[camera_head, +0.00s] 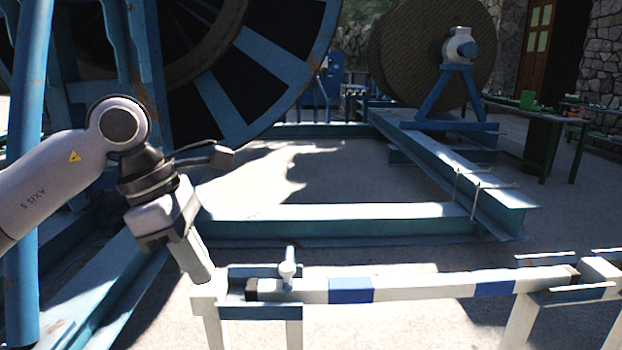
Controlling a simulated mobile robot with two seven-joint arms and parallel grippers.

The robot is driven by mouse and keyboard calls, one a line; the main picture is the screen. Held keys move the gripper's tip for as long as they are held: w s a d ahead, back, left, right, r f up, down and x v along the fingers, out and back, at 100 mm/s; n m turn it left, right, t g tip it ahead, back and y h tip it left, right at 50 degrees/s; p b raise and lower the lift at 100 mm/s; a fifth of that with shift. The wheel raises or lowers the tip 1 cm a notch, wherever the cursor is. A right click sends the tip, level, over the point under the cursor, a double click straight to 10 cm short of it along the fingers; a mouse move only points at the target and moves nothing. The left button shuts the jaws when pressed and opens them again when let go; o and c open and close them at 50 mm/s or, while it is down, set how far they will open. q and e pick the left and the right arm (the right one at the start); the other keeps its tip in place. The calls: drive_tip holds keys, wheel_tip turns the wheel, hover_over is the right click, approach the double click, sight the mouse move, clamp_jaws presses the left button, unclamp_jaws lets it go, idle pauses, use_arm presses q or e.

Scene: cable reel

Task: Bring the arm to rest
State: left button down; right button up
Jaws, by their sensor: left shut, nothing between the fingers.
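My left arm (55,182) comes in from the left, bends at a round joint and points down. My left gripper (204,276) is at its end, shut and empty, with the fingers together. Its tips are just above or in front of the left end of a white and blue barrier rail (420,286); I cannot tell whether they touch it. My right gripper is not in view.
A small upright handle (288,268) stands on the rail right of my gripper. Behind are blue steel beams (340,212), a large blue reel (225,105) and a brown reel (425,70). A green workbench (548,118) stands at the right. Concrete floor between the beams is open.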

use_arm(q)
drive_tip(key=s+d+f+n+g+h+p, duration=0.1)
drive_tip(key=s+d+n+g+h, duration=0.15)
drive_tip(key=d+h, duration=0.4)
drive_tip(key=s+d+n+g+h+p, duration=0.2)
drive_tip(key=s+d+g+h, duration=0.15)
drive_tip(key=d+h, duration=0.35)
drive_tip(key=w+a+f+n+t+y+p, duration=0.2)
drive_tip(key=a+f+n+t+y, duration=0.3)
drive_tip(key=n+t, duration=0.95)
drive_tip(key=w+a+f+n+t+y+p, duration=0.2)
drive_tip(key=a+f+n+t, duration=0.45)
drive_tip(key=n, duration=1.35)
drive_tip(key=s+a+f+n+g+y, duration=0.1)
drive_tip(key=s+a+f+n+y, duration=0.1)
drive_tip(key=s+f, duration=0.3)
drive_tip(key=s+a+f+n+g+y+p, duration=0.1)
drive_tip(key=s+a+f+n+g+y, duration=0.1)
drive_tip(key=s+f+n, duration=0.3)
drive_tip(key=s+a+f+n+g+y, duration=0.1)
drive_tip(key=s+a+f+n+y, duration=0.2)
drive_tip(key=f, duration=0.6)
drive_tip(key=shift+s+a+f+n+g+y, duration=0.2)
drive_tip(key=shift+s+f+n+g+y, duration=0.2)
drive_tip(key=shift+s+n+y, duration=0.45)
